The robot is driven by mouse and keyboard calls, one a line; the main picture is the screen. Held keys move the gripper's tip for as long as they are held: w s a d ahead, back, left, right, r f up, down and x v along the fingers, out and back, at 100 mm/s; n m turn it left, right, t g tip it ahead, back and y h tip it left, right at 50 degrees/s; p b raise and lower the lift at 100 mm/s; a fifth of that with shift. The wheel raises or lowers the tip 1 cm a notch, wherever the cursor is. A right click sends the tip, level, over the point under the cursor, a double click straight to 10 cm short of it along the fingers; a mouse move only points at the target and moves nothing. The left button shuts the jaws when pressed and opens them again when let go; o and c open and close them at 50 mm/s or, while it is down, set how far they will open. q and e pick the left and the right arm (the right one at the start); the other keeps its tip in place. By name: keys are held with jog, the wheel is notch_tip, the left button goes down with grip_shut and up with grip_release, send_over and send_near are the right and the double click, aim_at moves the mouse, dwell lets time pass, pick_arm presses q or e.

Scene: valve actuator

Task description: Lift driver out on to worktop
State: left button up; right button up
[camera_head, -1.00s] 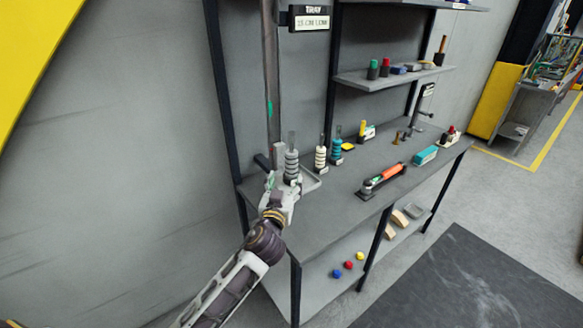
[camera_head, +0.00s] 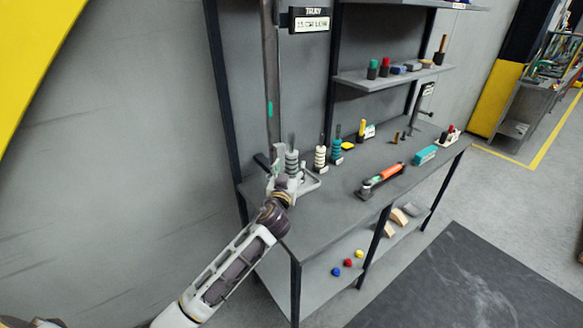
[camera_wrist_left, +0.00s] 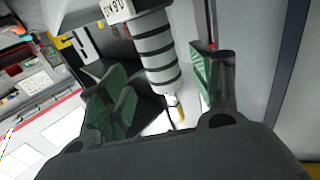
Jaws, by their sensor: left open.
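A grey, dark-banded handle (camera_head: 291,162), which looks like the driver, stands upright with a thin shaft on top at the left end of the worktop (camera_head: 320,220). It stands at a pale tray (camera_head: 312,184). In the left wrist view the banded handle (camera_wrist_left: 160,55) shows large, with a white label above it. My left gripper (camera_head: 279,178) is close beside it, at its lower left. In the wrist view the left gripper's green-padded fingers (camera_wrist_left: 158,88) are spread, one on each side of the handle, with gaps visible. My right gripper is not in view.
A white banded piece (camera_head: 320,158) and a teal one (camera_head: 336,151) stand just right of the handle. An orange tool (camera_head: 390,172) lies in a dark holder, with a teal box (camera_head: 426,155) beyond. A post (camera_head: 270,90) rises behind the gripper. The worktop's front left is clear.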

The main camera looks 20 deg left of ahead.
aim_at(290, 164)
pick_arm(q)
jog(key=shift+w, duration=0.15)
jog(key=shift+w+a+p, duration=0.25)
jog(key=shift+w+p, duration=0.35)
jog(key=shift+w, duration=0.6)
jog(key=shift+w+a+f, duration=0.1)
jog(key=shift+w, duration=1.1)
jog(key=shift+c, duration=0.5)
jog(key=shift+c, duration=1.2)
grip_shut()
